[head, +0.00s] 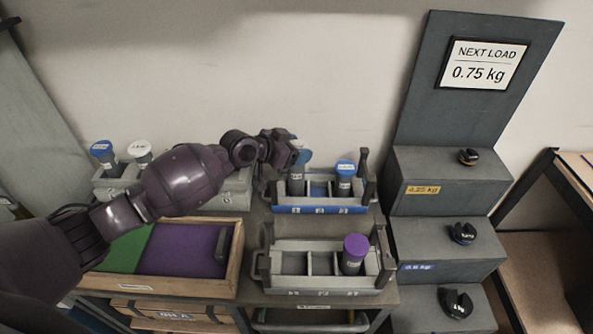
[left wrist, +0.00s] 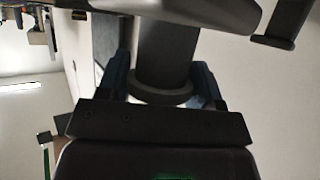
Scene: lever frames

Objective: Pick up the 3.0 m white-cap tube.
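A white-cap tube (head: 140,151) stands in the grey rack at the back left, beside a blue-cap tube (head: 101,151). Its marking is too small to read. My left gripper (head: 294,149) is well to the right of it, at another blue-cap tube (head: 303,159) in the blue-fronted rack (head: 320,209). In the left wrist view, the blue fingers (left wrist: 162,82) stand on both sides of a dark cylinder with a collar (left wrist: 163,93). Whether they press on it is unclear. My right gripper is in neither view.
The blue-fronted rack also holds a blue-cap tube (head: 345,175) on the right. A purple-cap tube (head: 355,251) stands in the front grey rack (head: 320,281). A wooden tray (head: 233,262) with green and purple mats lies front left. Dark steps with weights (head: 455,302) rise on the right.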

